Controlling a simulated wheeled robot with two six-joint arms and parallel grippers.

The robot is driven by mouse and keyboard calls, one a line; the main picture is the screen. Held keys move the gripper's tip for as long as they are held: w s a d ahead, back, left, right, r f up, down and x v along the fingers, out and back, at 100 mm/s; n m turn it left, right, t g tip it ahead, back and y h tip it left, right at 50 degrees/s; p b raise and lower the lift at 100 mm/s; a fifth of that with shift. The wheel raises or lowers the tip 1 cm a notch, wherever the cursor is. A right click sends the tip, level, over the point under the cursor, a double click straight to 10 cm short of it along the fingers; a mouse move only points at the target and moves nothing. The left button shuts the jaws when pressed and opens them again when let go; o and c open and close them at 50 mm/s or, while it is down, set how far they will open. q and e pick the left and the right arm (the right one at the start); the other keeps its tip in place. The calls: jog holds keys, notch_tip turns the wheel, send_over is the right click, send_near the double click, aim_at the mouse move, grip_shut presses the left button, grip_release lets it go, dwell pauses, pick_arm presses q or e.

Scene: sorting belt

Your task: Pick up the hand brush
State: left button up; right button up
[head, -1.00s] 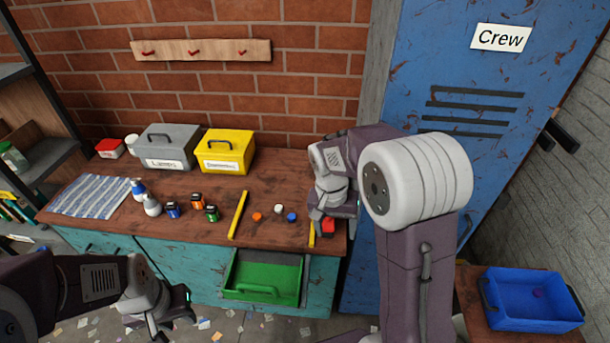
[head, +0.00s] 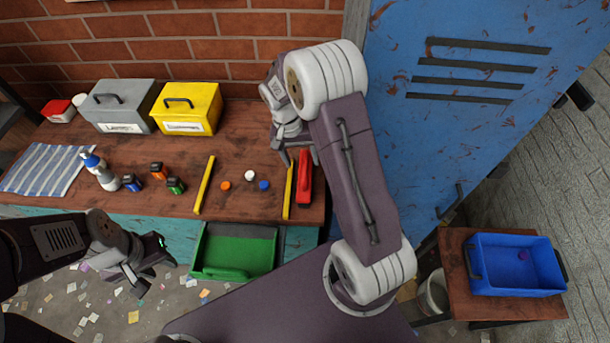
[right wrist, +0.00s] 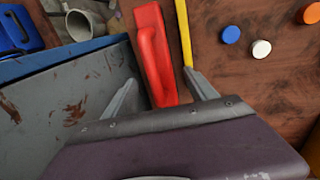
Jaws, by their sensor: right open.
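The hand brush (head: 304,178) looks like a red bar with a raised red handle. It lies at the right end of the wooden workbench, beside a yellow strip. My right gripper (head: 297,156) is at the brush's far end in the head view. In the right wrist view the brush (right wrist: 152,50) runs between the two spread fingers of my right gripper (right wrist: 162,92), which is open and empty. How high the fingers are above the bench is hard to tell. My left gripper (head: 152,274) hangs in front of the bench, open and empty.
Two yellow strips (head: 204,184) and several coloured caps (head: 264,185) lie left of the brush. A blue locker (head: 440,130) stands close on the right. An open green drawer (head: 236,232) juts from the bench. A blue bin (head: 515,283) sits on a side table.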

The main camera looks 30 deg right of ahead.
jog(key=shift+d+f, duration=0.1)
jog(key=shift+f, duration=0.05)
jog(key=f, duration=0.2)
jog(key=s+f, duration=0.1)
jog(key=f, duration=0.1)
jog(key=shift+s+f, duration=0.1)
jog(key=shift+f, duration=0.2)
jog(key=shift+d+f, duration=0.15)
jog(key=shift+f, duration=0.05)
jog(key=shift+r, duration=0.1)
grip_shut()
notch_tip(320, 180, up, 10)
jog(key=shift+f+p, duration=0.1)
jog(key=shift+p, duration=0.2)
